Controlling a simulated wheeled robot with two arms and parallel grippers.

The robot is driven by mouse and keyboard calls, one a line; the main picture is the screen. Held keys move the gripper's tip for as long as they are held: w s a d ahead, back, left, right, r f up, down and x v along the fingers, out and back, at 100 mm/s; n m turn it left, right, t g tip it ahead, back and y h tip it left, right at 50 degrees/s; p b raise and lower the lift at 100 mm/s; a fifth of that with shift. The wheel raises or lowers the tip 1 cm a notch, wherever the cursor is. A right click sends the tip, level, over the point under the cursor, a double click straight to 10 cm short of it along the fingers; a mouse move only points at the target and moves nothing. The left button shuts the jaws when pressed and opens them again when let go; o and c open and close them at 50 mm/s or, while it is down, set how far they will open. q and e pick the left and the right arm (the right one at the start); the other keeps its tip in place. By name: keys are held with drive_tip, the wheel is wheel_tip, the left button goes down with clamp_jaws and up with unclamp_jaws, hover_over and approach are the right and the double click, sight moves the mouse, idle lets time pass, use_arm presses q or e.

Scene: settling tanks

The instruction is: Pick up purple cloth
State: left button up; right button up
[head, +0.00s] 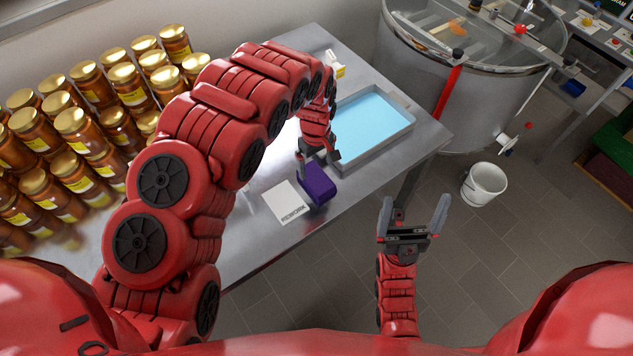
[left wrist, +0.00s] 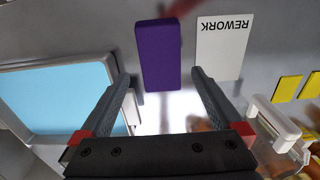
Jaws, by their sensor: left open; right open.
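The purple cloth (head: 317,184) is a folded block lying on the metal table, between the white REWORK card (head: 286,202) and the blue-filled tray (head: 371,124). In the left wrist view the cloth (left wrist: 158,55) is ahead of my left gripper (left wrist: 161,84), in line with the gap between its fingers. My left gripper (head: 319,161) is open and empty, just behind the cloth in the head view. I cannot tell whether a finger touches the cloth. My right gripper (head: 412,212) is open and empty, over the floor off the table's edge.
Many honey jars (head: 75,125) with gold lids crowd the left. The tray (left wrist: 55,100) is close beside the cloth. A large steel tank (head: 460,80) and a white bucket (head: 484,184) stand right of the table (head: 410,155).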

sight(316, 177)
use_arm(q)
drive_tip(key=shift+f, duration=0.7)
drive_tip(key=shift+s, duration=0.1)
drive_tip(key=shift+f+p, duration=1.05)
drive_tip(key=shift+f, duration=0.05)
wheel_tip(316, 177, down, 2)
drive_tip(key=shift+f+p, duration=0.25)
drive_tip(key=shift+p, duration=0.3)
drive_tip(key=shift+f, duration=0.35)
drive_tip(key=c, duration=1.3)
